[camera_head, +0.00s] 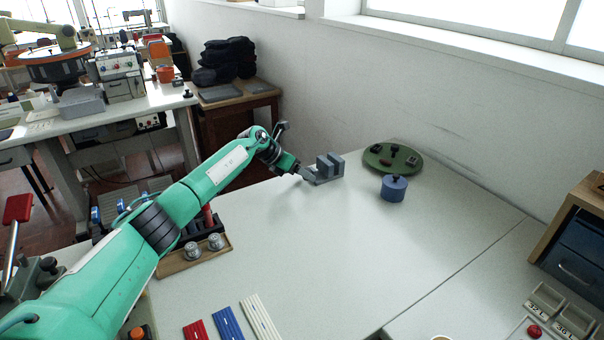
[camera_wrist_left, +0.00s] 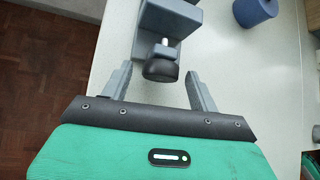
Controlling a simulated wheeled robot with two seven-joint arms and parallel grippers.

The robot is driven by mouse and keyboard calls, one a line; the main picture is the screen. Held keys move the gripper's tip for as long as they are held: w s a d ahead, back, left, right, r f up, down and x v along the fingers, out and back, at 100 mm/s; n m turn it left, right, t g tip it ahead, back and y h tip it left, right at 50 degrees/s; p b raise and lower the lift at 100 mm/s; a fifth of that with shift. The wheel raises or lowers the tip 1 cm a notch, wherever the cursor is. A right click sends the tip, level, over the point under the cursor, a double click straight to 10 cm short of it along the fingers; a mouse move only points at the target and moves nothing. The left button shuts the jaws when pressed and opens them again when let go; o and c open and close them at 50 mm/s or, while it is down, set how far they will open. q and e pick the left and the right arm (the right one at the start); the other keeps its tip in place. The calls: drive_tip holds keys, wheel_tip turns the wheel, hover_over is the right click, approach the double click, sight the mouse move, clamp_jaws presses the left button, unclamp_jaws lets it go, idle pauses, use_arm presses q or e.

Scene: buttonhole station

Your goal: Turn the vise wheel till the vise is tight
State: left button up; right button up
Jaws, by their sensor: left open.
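The grey vise (camera_head: 331,168) stands on the white table near the wall, and part of it shows at the top of the left wrist view (camera_wrist_left: 172,18). Its dark round wheel (camera_wrist_left: 161,68) faces my left gripper on a short light screw. My left gripper (camera_head: 303,175) is at the wheel's side of the vise. In the left wrist view its two grey fingers (camera_wrist_left: 159,74) are spread, one on each side of the wheel, with gaps visible. The wheel is too small to make out in the head view. My right gripper is not in view.
A blue lidded pot (camera_head: 394,188) and a green round tray (camera_head: 378,162) with small dark parts stand right of the vise. A wooden tray (camera_head: 196,262) with metal pieces lies near my left arm. Red, blue and white strips lie in front. The middle table is clear.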

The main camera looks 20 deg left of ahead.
use_arm(q)
drive_tip(key=v, duration=1.3)
drive_tip(key=shift+r, duration=0.15)
drive_tip(key=shift+s, duration=0.1)
